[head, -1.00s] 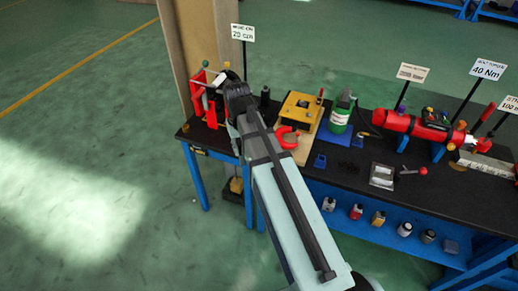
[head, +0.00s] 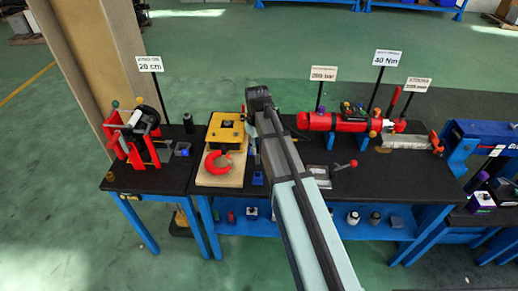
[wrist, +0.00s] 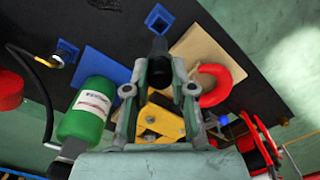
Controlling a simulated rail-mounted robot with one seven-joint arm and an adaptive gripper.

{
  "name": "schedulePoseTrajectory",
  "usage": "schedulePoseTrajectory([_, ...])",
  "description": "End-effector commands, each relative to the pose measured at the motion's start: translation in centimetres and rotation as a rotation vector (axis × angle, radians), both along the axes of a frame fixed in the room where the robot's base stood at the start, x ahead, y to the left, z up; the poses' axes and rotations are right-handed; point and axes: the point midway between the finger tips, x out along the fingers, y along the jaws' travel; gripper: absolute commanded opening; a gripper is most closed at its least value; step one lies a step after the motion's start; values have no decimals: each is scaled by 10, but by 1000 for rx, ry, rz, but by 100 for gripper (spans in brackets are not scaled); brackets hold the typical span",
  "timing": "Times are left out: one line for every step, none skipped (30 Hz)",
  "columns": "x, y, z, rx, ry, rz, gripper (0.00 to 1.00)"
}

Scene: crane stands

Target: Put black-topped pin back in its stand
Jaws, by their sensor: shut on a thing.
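My gripper (wrist: 158,75) is shut on a dark upright piece, the black-topped pin (wrist: 158,50), of which only the black end shows between the fingertips. In the head view my gripper (head: 258,98) is above the bench, just right of the yellow block, and hides the pin. A small blue square holder (wrist: 158,18) lies just beyond the pin in the wrist view; it also shows in the head view (head: 257,178). A second blue holder (wrist: 67,50) is to its left. I cannot tell which holder is the pin's stand.
A green bottle (wrist: 88,115) stands close to the gripper. A yellow block (head: 226,131) and a red horseshoe piece (head: 216,162) sit on a wooden board. A red frame (head: 133,140) stands at the bench's left end, and a red cylinder tool (head: 335,122) at the back.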

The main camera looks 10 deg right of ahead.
Motion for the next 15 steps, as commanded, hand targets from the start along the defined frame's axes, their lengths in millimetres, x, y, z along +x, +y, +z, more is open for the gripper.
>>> schedulePoseTrajectory([1, 0, 0, 0, -2, 16, 0])
schedulePoseTrajectory([0, 0, 0, 0, -2, 24, 0])
schedulePoseTrajectory([0, 0, 0, 0, -3, 34, 0])
schedulePoseTrajectory([1, 0, 0, 0, -3, 40, 0])
schedulePoseTrajectory([1, 0, 0, 0, -3, 44, 0])
schedulePoseTrajectory([1, 0, 0, 0, -3, 49, 0])
schedulePoseTrajectory([1, 0, 0, 0, -4, 51, 0])
schedulePoseTrajectory([1, 0, 0, 0, -4, 53, 0])
schedulePoseTrajectory([1, 0, 0, 0, -4, 54, 0])
schedulePoseTrajectory([1, 0, 0, 0, -4, 54, 0])
schedulePoseTrajectory([0, 0, 0, 0, -4, 54, 0])
schedulePoseTrajectory([0, 0, 0, 0, -4, 54, 0])
schedulePoseTrajectory([0, 0, 0, 0, -4, 54, 0])
schedulePoseTrajectory([0, 0, 0, 0, -4, 53, 0])
schedulePoseTrajectory([0, 0, 0, 0, -4, 53, 0])
